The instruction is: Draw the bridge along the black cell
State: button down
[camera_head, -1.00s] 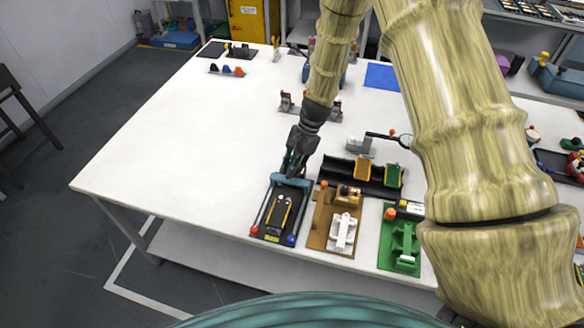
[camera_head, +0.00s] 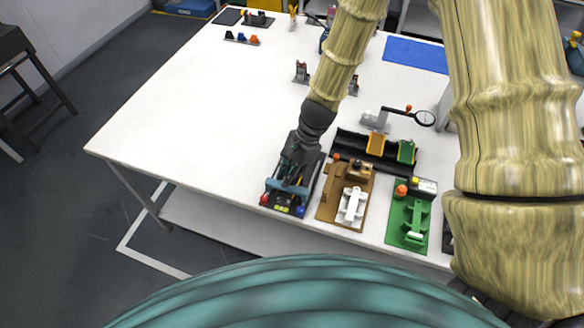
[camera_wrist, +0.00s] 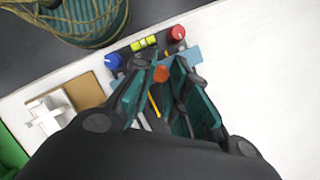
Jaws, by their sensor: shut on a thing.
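The black cell (camera_head: 312,183) is a dark base with side rails, at the near edge of the white table. Its near end has a red knob (camera_head: 264,199), a blue knob (camera_head: 300,211) and a yellow-green label. The light-blue bridge (camera_head: 271,185) lies across the cell close to that end; its end also shows in the wrist view (camera_wrist: 190,57). My gripper (camera_head: 289,180) is over the cell, shut on the bridge. In the wrist view an orange piece (camera_wrist: 161,74) shows between the fingers. My fingers hide much of the cell and the bridge's middle.
A brown cell (camera_head: 330,208) with a white part stands close to the right, then a green cell (camera_head: 396,222). A black tray (camera_head: 350,141) with yellow and green pieces lies behind them. A magnifier (camera_head: 424,118) stands farther back. The table left of the cell is clear.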

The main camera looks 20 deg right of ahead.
jog(key=c, duration=1.4)
grip_release()
jog(key=shift+o, duration=0.2)
jog(key=v, duration=1.2)
jog(key=shift+w+d, duration=0.1)
